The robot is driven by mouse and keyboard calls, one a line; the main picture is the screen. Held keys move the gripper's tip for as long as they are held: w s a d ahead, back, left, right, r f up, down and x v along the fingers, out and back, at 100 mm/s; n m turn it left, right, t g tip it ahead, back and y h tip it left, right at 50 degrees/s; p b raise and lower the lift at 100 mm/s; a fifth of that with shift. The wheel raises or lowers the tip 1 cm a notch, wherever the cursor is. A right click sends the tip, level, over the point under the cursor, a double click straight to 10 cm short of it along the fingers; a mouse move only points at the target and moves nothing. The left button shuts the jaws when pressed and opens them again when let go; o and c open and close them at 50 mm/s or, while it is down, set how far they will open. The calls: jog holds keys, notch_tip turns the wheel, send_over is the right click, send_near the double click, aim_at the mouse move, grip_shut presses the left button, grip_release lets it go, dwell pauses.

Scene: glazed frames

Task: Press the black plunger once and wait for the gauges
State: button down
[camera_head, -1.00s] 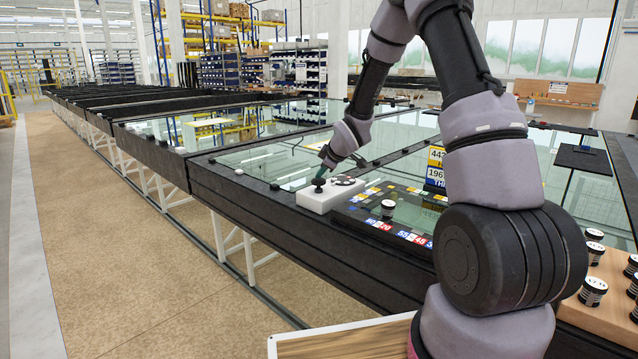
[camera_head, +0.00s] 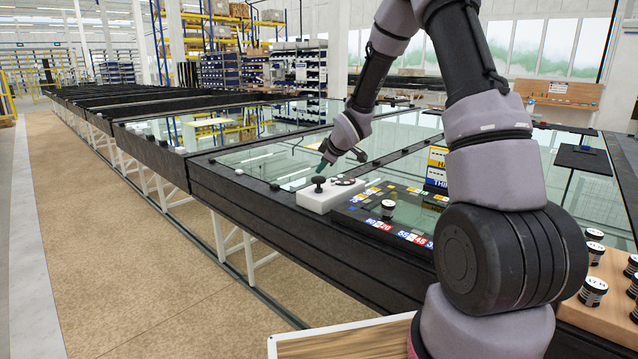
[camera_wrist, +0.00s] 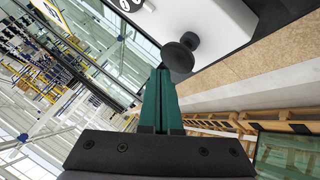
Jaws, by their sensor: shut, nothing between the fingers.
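The black plunger (camera_head: 318,183) stands upright on the near left end of a white block (camera_head: 318,203). It also shows in the wrist view (camera_wrist: 181,52), just beyond my fingertips, with its round black knob in clear sight. My gripper (camera_head: 322,168) has green fingers pressed together and empty. It hovers slightly above and behind the plunger, apart from it as far as I can tell. A dark round dial-like part (camera_head: 345,181) lies on the same block. A yellow, white and blue lettered display (camera_head: 436,168) stands behind the board, partly hidden by my arm.
A dark board (camera_head: 385,228) with coloured number tiles and a white-topped black jar (camera_head: 388,208) lies right of the block. More jars (camera_head: 593,291) stand on a wooden tray at the right. Glass tabletops stretch behind; the floor at left is clear.

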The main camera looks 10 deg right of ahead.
aim_at(322, 179)
notch_tip(322, 179, up, 6)
dwell(0.8)
dwell(0.4)
jog(key=s+d+r+m+h, duration=0.2)
jog(key=s+d+r+m, duration=0.15)
jog(key=s+r, duration=0.4)
jog(key=s+d+r+m+h, duration=0.1)
jog(key=s+d+r+m, duration=0.2)
jog(key=s+r+m, duration=0.35)
jog(key=s+r+m+g+y, duration=0.1)
jog(key=s+m, duration=0.2)
jog(key=s, duration=0.9)
jog(key=s+a+r+m+y, duration=0.1)
jog(key=s+r+m, duration=0.1)
jog(key=s, duration=1.1)
jog(key=shift+a+r+m+g, duration=0.25)
jog(key=shift+m+g, duration=0.15)
jog(key=shift+m, duration=0.5)
